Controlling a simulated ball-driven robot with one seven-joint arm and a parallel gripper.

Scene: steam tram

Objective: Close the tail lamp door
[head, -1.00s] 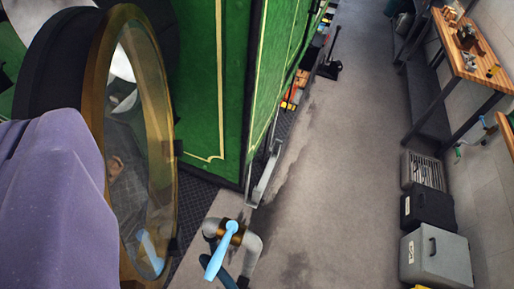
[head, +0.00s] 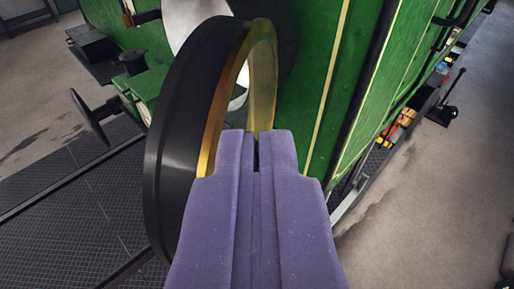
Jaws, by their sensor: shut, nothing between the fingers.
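The tail lamp door (head: 170,150) is a large black ring with a brass rim and a glass pane. It stands open, seen steeply from the side, its black band facing left. Behind it is the lamp, with a pale round reflector (head: 190,22) and a dark body (head: 284,50) against the green tram wall. My purple gripper (head: 257,150) is shut and empty. Its fingertips overlap the brass rim's lower right side in the picture and hide that part of the door. I cannot tell whether they touch it.
The green tram wall (head: 325,60) with yellow lining runs off to the right. A black buffer (head: 92,118) and green fittings stick out at left. A dark tread-plate surface (head: 70,200) lies below left. Grey floor (head: 410,200) is open at right.

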